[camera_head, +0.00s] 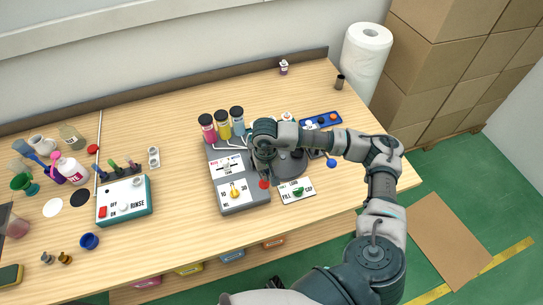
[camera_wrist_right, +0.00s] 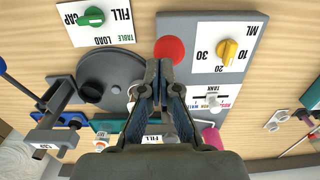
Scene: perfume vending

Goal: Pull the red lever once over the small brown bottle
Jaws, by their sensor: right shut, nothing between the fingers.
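The red lever's ball knob (camera_head: 264,184) shows at the front right of the grey dispenser (camera_head: 245,208). In the right wrist view the red knob (camera_wrist_right: 169,49) is just beyond my fingertips. My right gripper (camera_head: 263,170) is shut and empty, pointing down beside the dispenser; its fingers (camera_wrist_right: 158,72) appear very close to the knob, but I cannot tell whether they touch it. A grey round table (camera_wrist_right: 110,78) lies beside the dispenser, partly hidden by my arm in the head view. I see no bottle clearly under the dispenser. My left gripper is out of view.
The dispenser has a yellow dial (camera_head: 235,192) and pink, yellow and blue bottles behind. A fill card with a green knob (camera_head: 298,190) lies to its right. A rinse box (camera_head: 124,203) and bottles stand left. A paper roll (camera_head: 365,55) stands at the back right.

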